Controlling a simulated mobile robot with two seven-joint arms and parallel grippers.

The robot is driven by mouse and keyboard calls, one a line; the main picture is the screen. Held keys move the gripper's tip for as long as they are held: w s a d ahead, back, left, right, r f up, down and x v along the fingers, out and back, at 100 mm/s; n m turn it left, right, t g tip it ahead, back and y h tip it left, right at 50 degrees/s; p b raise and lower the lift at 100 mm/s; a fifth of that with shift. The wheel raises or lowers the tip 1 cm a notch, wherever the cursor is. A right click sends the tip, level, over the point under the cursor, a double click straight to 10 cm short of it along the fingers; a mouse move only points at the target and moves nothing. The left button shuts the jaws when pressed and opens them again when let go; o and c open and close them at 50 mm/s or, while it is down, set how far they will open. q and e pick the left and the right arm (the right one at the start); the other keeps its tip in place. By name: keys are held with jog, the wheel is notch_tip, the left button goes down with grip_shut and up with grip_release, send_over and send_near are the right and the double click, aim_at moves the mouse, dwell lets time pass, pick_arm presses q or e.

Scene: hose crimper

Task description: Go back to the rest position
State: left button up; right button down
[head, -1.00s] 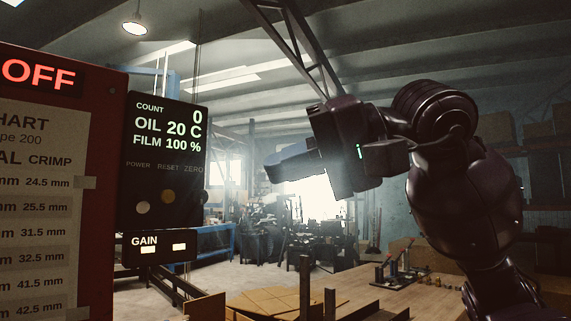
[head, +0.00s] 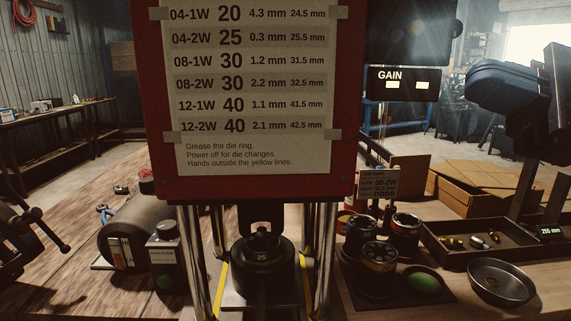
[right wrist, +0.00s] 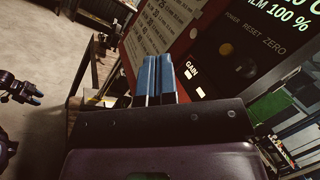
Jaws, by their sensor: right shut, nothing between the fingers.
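My right gripper (head: 478,80) is at the right edge of the head view, raised above the bench, its blue fingers pointing left. In the right wrist view the blue fingers (right wrist: 158,75) are together and empty, in front of the red machine panel (right wrist: 160,30). That panel (head: 250,185) hangs in the middle of the head view, apart from the gripper. A dark shape with bluish tips (right wrist: 22,92) at the left of the right wrist view looks like my left gripper; its opening is too small to judge.
Below the panel a die marked 25 (head: 262,262) sits between steel columns. Dark round dies (head: 379,262), a parts tray (head: 440,248) and a metal bowl (head: 502,282) stand right of it. A control box (head: 168,262) stands left. The GAIN box (head: 403,85) is near the gripper.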

jog(key=w+d+f+m+t+h, duration=0.35)
jog(key=f+m+t, duration=0.4)
jog(key=m, duration=0.65)
jog(key=w+d+f+m+t+h, duration=0.3)
jog(key=d+f+m+t, duration=0.15)
jog(key=m+t, duration=0.75)
jog(key=d+f+m+g+h, duration=0.3)
jog(key=f+m+h, duration=0.55)
jog(key=m, duration=0.25)
jog(key=d+f+m+g+h, duration=0.2)
jog(key=d+f+m+h, duration=0.2)
jog(key=f+m+h, duration=0.5)
jog(key=s+f+m+g, duration=0.5)
jog(key=f, duration=0.4)
jog(key=s+f+m+g, duration=0.4)
jog(key=s+f, duration=0.2)
jog(key=f, duration=0.4)
jog(key=s+a+f+m+g+y, duration=0.25)
jog(key=s+f+g, duration=0.2)
jog(key=s, duration=0.45)
jog(key=s+a+f+m+g+y, duration=0.1)
jog(key=s+a+f+m+g, duration=0.3)
jog(key=s, duration=0.4)
jog(key=w+f+n+t+p, duration=0.1)
jog(key=w+f+t, duration=0.6)
jog(key=w+t, duration=0.2)
jog(key=shift+w+a+n+p, duration=0.25)
jog(key=shift+n+p, duration=0.05)
jog(key=shift+n, duration=0.05)
